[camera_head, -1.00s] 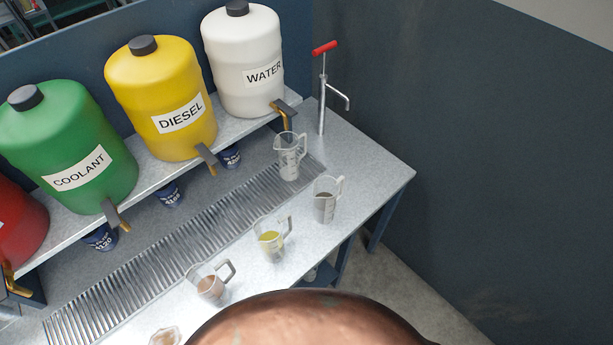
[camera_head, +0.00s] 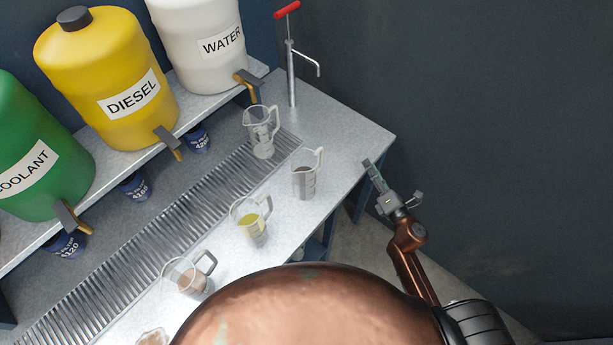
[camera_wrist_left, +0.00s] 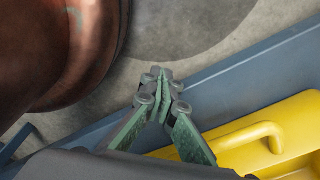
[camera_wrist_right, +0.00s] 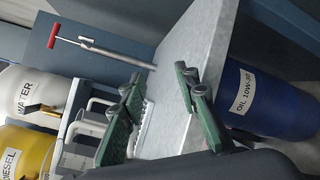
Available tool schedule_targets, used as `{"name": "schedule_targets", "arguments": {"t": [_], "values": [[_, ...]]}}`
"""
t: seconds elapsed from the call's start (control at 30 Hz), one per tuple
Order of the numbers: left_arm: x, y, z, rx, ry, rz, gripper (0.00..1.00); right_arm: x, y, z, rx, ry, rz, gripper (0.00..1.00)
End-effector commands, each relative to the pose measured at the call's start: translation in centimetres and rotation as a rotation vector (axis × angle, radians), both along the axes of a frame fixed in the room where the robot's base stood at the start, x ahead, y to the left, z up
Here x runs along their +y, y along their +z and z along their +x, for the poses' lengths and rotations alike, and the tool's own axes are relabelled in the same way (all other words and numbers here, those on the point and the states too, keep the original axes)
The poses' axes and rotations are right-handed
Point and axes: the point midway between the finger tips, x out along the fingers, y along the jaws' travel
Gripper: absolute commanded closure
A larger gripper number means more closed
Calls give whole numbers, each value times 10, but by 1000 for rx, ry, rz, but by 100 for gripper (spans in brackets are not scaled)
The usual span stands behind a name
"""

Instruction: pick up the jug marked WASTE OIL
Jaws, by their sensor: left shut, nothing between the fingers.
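Several clear handled jugs stand on the metal bench in the head view: one with dark liquid (camera_head: 304,182), one with yellow-green liquid (camera_head: 250,226), one with brownish liquid (camera_head: 187,279), a clear one (camera_head: 262,135) and one cut by the bottom edge (camera_head: 152,338). No WASTE OIL marking is readable, so I cannot tell which is named. My right gripper (camera_head: 390,180) is open and empty beside the bench's right corner, apart from the jugs; its fingers show spread in the right wrist view (camera_wrist_right: 160,80). My left gripper (camera_wrist_left: 160,76) is shut and empty, away from the jugs.
COOLANT (camera_head: 40,150), DIESEL (camera_head: 105,75) and WATER (camera_head: 200,35) containers stand on a shelf above a drain grate (camera_head: 180,220). A red-handled pump (camera_head: 291,70) rises behind. A blue oil drum (camera_wrist_right: 265,100) and yellow container (camera_wrist_left: 240,145) show in wrist views.

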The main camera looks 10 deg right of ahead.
Motion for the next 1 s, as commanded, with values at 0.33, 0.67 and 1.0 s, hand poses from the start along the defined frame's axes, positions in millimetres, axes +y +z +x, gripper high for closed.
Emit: {"name": "schedule_targets", "arguments": {"t": [0.33,0.67,1.0], "values": [[0,-9,-15,20,2,0,100,110,64,-15,-376,437,-764,71],[1,-5,-17,23,3,1,100,139,65,-1,-429,493,-866,71],[0,3,-14,18,3,1,100,163,60,37,-428,491,-862,71]]}}
